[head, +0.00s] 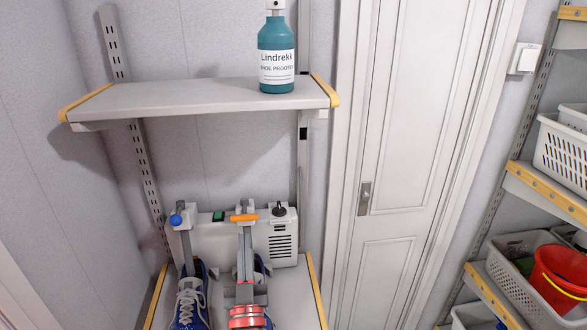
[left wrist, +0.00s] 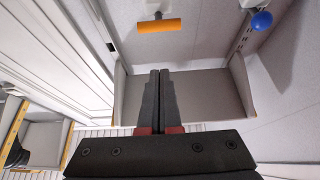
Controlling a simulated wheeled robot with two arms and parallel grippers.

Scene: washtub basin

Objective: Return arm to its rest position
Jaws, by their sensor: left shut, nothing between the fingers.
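My left gripper (head: 245,250) is low in the head view, in front of the shoe machine, with red parts below its fingers. In the left wrist view its dark fingers (left wrist: 159,85) lie together, shut and empty. The orange handle (head: 244,217) is just above the fingers in the head view; in the left wrist view, the handle (left wrist: 159,25) appears apart from the fingertips. My right gripper is out of view.
The white machine (head: 283,244) carries a blue knob (head: 176,220). A blue shoe (head: 189,305) sits at its left. Above is a shelf (head: 190,100) with a teal bottle (head: 276,50). A door (head: 415,140) and basket shelves (head: 545,190) are to the right.

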